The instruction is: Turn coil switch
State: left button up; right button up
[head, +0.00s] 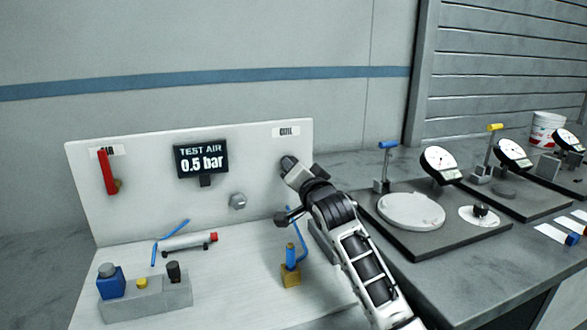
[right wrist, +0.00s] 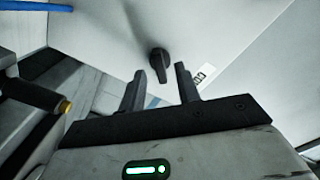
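The coil switch (right wrist: 159,59) is a black knob on the white upright panel (head: 140,205). In the right wrist view it shows just ahead of and between my right gripper's fingertips (right wrist: 159,72). The fingers are apart, with nothing between them, and I see no contact with the knob. In the head view my right gripper (head: 290,166) is close to the panel below the COIL label (head: 286,132), which also shows in the right wrist view (right wrist: 201,75). My left gripper is not in view.
The panel also carries a red AIR lever (head: 107,171), a display (head: 201,159) reading 0.5 bar and a grey hex fitting (head: 237,201). A brass block with a blue tube (head: 291,272) stands below my right arm. Dial gauges (head: 440,165) stand at right.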

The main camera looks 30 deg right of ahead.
jog(key=shift+x, duration=0.8)
grip_shut()
pick_arm(q)
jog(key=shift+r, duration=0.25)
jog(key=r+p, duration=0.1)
jog(key=p, duration=0.2)
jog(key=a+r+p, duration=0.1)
jog(key=p, duration=0.3)
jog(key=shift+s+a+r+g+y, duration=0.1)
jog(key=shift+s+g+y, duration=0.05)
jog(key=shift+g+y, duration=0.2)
pick_arm(e)
jog(key=m, duration=0.8)
jog(key=shift+m, duration=0.4)
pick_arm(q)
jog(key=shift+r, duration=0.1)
